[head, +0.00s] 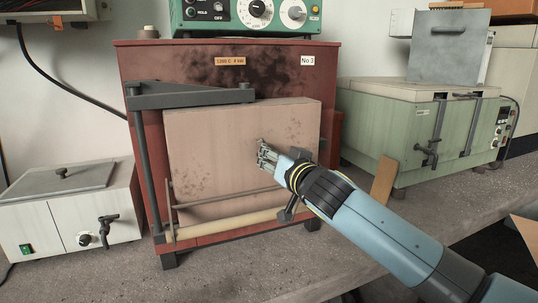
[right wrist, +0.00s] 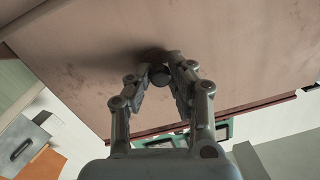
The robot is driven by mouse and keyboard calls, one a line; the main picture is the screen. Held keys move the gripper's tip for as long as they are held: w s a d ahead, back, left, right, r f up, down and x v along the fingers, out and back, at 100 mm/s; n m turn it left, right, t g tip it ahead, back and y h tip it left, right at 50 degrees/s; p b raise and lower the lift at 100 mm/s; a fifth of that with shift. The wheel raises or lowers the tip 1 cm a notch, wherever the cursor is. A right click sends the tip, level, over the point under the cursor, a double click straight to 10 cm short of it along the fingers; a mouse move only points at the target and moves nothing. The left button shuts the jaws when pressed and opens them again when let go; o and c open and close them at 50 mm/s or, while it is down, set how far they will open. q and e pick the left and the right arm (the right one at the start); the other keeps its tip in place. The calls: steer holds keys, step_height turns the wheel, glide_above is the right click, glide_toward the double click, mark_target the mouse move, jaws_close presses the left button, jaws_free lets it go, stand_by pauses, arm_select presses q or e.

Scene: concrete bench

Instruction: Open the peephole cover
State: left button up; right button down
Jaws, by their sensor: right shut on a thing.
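The peephole cover (right wrist: 159,73) is a small dark round piece on the pinkish kiln door face, between my right fingertips in the right wrist view. My right gripper (head: 265,155) is at the right half of the door in the head view, its fingers against the face. It shows closer in the right wrist view (right wrist: 162,80), where the fingers are shut on the cover. In the head view my fingers hide the cover. The peephole itself cannot be seen. The kiln door (head: 215,140) is shut in the red-brown kiln (head: 140,70). My left gripper is not in view.
A grey hinge bracket (head: 185,97) crosses the door's top left, and a pale rod (head: 235,222) runs along its bottom. A green control box (head: 245,15) stands on top. A white bath (head: 70,205) stands left, a green oven (head: 400,130) right. The front bench is mostly clear.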

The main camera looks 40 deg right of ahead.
steer(key=shift+s+d+r+n+g+h+p, duration=0.1)
steer(key=shift+d+r+n+h+p, duration=0.2)
steer(key=shift+n+p, duration=0.9)
steer(key=shift+d+r+n+g+y+p, duration=0.2)
steer(key=shift+r+n, duration=0.25)
steer(key=shift+n, duration=1.55)
steer(key=shift+s+d+r+n+h+p, duration=0.15)
steer(key=shift+r+n+h+p, duration=0.2)
steer(key=shift+n+p, duration=0.85)
steer(key=shift+w+n+b, duration=0.1)
steer(key=shift+n+b, duration=0.25)
steer(key=shift+n, duration=0.25)
steer(key=c, duration=1.2)
jaws_free()
steer(key=shift+o, duration=0.2)
